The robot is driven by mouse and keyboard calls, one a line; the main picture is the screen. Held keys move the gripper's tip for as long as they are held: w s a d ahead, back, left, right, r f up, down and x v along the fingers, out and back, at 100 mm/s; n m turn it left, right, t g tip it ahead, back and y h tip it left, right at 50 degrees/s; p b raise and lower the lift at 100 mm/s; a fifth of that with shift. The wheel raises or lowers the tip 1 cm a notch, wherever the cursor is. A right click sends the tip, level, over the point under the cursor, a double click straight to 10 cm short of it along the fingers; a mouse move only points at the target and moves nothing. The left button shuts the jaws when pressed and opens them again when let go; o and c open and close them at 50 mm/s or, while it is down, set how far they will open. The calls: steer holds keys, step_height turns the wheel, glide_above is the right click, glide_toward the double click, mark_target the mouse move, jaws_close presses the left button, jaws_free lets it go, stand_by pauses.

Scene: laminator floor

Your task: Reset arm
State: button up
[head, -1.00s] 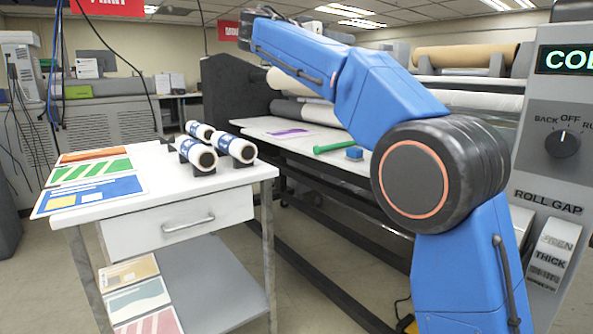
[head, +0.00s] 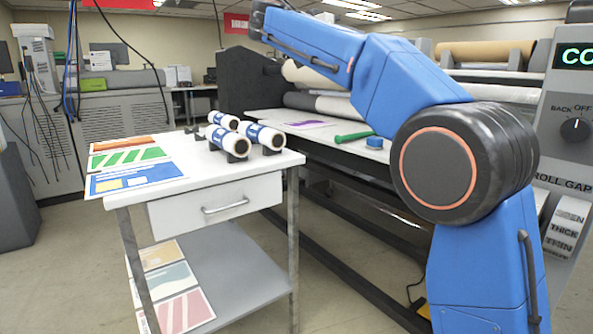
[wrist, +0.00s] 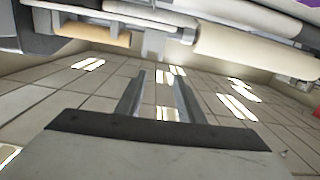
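My blue arm (head: 405,85) is folded up on the right of the head view, its big round joint (head: 438,167) in front of the laminator. The far end of the arm reaches up and left to the top of the picture, and my gripper does not show there. In the wrist view my gripper (wrist: 160,82) shows as two grey fingers standing apart, with nothing between them. Ceiling panels and lights show beyond the fingers, and white rollers (wrist: 255,52) run across the top of that view.
A white table (head: 200,172) with several film rolls (head: 228,140) and colored prints (head: 135,181) stands at left. The laminator's bed (head: 290,120) holds a green tool (head: 352,137) and a blue block (head: 375,142). A control panel (head: 570,110) is close at right. Floor is clear at lower left.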

steer(key=s+d+f+n+g+y, duration=0.2)
steer(key=s+d+f+n+y, duration=0.15)
steer(key=s+d+f, duration=0.65)
steer(key=s+d+f+n+g+y, duration=0.1)
steer(key=s+d+f+n+y, duration=0.25)
steer(key=s+d+f, duration=0.65)
steer(key=s+a+f+n+g+y, duration=0.1)
steer(key=s+a+f+y, duration=0.1)
steer(key=s+f, duration=1.2)
steer(key=s+a+f+n+g+y, duration=0.1)
steer(key=s+f+y, duration=0.4)
steer(key=s+f, duration=0.9)
step_height(320, 180, down, 8)
steer(key=shift+s+a+r+n+g, duration=0.15)
steer(key=shift+a+n+g, duration=0.3)
steer(key=shift+a, duration=0.5)
